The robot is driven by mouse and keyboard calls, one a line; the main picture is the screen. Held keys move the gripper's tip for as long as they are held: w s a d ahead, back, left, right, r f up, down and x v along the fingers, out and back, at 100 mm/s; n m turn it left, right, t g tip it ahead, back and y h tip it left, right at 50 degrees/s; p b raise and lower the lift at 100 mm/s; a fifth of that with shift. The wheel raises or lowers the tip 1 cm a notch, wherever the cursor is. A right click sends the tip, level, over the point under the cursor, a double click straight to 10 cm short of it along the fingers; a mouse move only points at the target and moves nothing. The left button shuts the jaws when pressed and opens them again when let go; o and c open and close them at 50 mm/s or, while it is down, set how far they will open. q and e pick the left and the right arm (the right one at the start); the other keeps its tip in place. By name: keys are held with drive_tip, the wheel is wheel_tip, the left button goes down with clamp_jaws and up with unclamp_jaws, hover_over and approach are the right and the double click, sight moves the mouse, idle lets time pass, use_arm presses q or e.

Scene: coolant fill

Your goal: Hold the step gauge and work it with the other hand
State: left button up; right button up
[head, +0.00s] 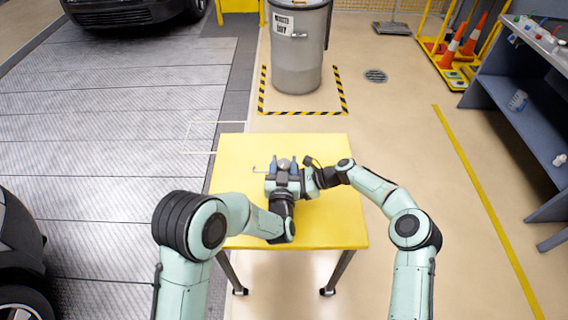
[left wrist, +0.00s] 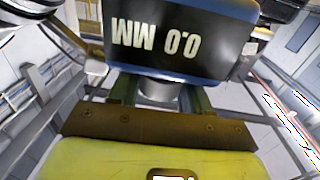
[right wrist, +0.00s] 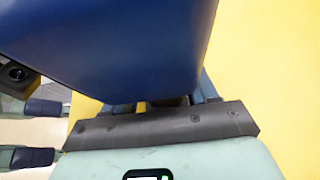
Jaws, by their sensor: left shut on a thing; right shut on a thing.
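The step gauge (head: 283,163) is held over the yellow table, small and mostly hidden between my two grippers in the head view. In the left wrist view the gauge's dark blue-edged face (left wrist: 185,42) reads "0.0 MM" upside down, with a grey round stem below it. My left gripper (head: 283,172) is shut on the gauge; its fingers (left wrist: 158,95) flank the stem. My right gripper (head: 302,177) comes in from the right and is shut on the gauge. In the right wrist view a large blue surface (right wrist: 110,45) hides most of what its fingers grip.
The yellow table (head: 330,220) is otherwise bare. A grey bin (head: 297,55) stands behind it inside striped floor tape. A dark shelf unit (head: 520,100) is at the right, near orange cones (head: 470,40). Parts of cars show at the left.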

use_arm(q)
drive_tip(key=shift+r+m+h, duration=0.1)
drive_tip(key=shift+m+h, duration=0.5)
drive_tip(key=shift+h, duration=0.3)
drive_tip(key=o, duration=1)
drive_tip(key=shift+c, duration=0.2)
drive_tip(key=shift+s, duration=0.1)
drive_tip(key=s+a, duration=0.2)
drive_tip(key=s, duration=0.9)
drive_tip(key=shift+s, duration=0.3)
